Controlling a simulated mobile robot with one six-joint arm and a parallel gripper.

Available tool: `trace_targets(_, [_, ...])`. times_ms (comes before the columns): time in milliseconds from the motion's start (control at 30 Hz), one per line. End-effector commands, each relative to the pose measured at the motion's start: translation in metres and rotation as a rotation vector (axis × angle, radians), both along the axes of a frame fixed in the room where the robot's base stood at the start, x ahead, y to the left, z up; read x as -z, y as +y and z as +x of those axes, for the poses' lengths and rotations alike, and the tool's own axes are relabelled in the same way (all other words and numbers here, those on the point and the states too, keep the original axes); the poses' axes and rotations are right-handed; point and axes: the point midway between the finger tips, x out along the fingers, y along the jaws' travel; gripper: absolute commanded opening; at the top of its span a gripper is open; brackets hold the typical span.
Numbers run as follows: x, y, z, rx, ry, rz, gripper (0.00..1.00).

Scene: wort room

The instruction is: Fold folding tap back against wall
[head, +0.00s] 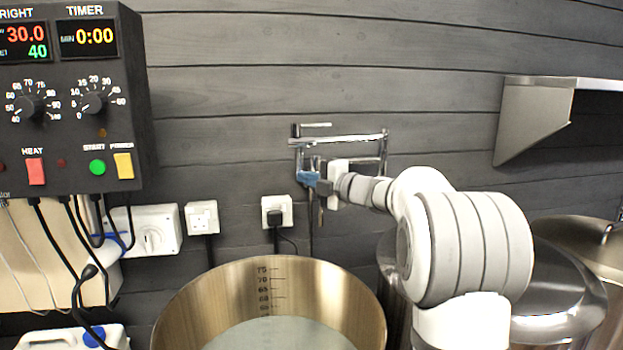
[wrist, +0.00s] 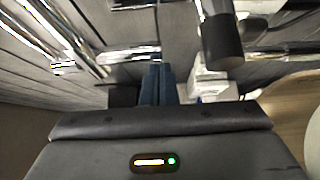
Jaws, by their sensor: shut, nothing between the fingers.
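The folding tap (head: 350,138) is a set of thin chrome tubes on the dark plank wall, above the pot. Its long bar runs sideways, and a shorter piece sticks up at its left end. How far it stands out from the wall is hard to tell. My gripper (head: 308,178) is just below the bar's left part, with its blue fingers together and empty. In the wrist view the shut fingers (wrist: 158,85) point towards chrome tubes (wrist: 130,55); contact cannot be told. A dark cylinder (wrist: 222,40) on a tube is up right of the fingers there.
A large steel pot (head: 180,318) with liquid and volume marks stands below. Sockets (head: 201,217) with plugs and cables are on the wall. A control panel (head: 70,110) hangs at left. A steel shelf (head: 535,115) and lidded vessels (head: 560,300) are at right.

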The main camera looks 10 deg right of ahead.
Motion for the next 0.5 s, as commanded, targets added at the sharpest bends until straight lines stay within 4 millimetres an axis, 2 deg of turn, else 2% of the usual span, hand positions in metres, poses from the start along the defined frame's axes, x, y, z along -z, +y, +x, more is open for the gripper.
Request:
trace_targets(300, [0.0, -0.001, 0.001, 0.001, 0.0, 0.0, 0.0])
trace_targets(500, [0.0, 0.004, 0.019, 0.001, 0.002, 0.001, 0.0])
